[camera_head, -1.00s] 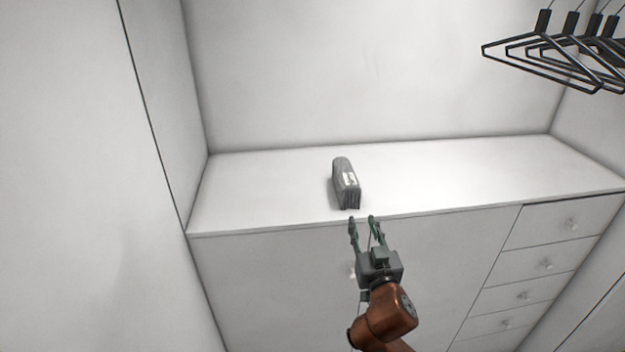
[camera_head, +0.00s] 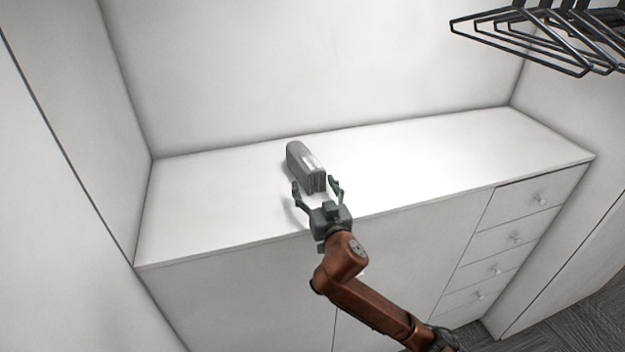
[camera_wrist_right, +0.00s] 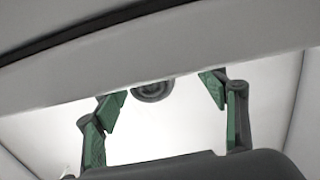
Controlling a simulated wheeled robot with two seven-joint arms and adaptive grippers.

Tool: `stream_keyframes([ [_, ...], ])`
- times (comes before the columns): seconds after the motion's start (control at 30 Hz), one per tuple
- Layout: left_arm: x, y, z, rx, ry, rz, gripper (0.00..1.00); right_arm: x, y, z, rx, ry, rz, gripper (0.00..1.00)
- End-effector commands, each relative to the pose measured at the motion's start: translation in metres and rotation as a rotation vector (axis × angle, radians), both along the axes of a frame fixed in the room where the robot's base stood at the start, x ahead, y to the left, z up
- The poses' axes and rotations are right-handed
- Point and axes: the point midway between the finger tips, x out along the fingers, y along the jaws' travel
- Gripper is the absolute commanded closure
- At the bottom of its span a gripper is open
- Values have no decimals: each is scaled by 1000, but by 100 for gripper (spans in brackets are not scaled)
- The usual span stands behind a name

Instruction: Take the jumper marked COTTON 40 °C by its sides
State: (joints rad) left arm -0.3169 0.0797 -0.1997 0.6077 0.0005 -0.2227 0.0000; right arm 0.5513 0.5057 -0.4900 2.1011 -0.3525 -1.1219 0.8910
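My left gripper is out of view.
The white cabinet top (camera_head: 440,160) is clear to both sides of the jumper. Walls enclose it at the left, back and right. Several dark hangers (camera_head: 535,45) hang at the upper right. Drawers with knobs (camera_head: 515,238) are below on the right.

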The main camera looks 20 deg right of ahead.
Motion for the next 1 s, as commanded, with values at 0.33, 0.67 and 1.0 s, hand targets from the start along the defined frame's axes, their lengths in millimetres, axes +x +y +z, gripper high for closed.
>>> stream_keyframes([
  [0.33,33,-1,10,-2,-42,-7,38,27,-3,0,0,1,-4,35],
  [0.67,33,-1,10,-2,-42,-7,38,27,-3,0,0,1,-3,48],
  [1.0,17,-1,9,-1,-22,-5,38,27,-3,0,0,1,-3,72],
])
